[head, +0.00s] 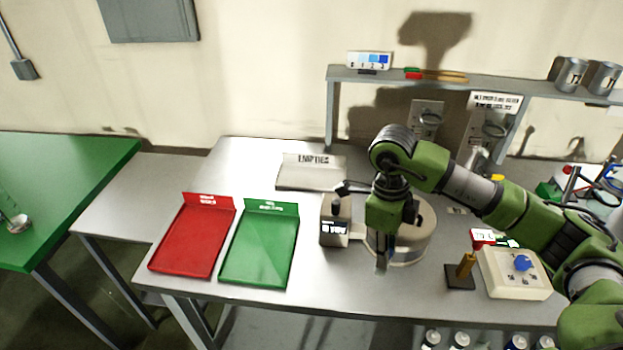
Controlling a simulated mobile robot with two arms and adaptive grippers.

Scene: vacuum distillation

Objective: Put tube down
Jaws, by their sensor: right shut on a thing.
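The tube itself is too small or too hidden behind the fingers to make out. Whether it touches anything below cannot be told. My left gripper is not in view.
A small device with a display (335,228) stands just left of the gripper. Farther left are a green tray (259,283) and a red tray (180,268). The "EMPTIES" tray (310,183) is behind. A cream box with a blue knob (515,285) is at right.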

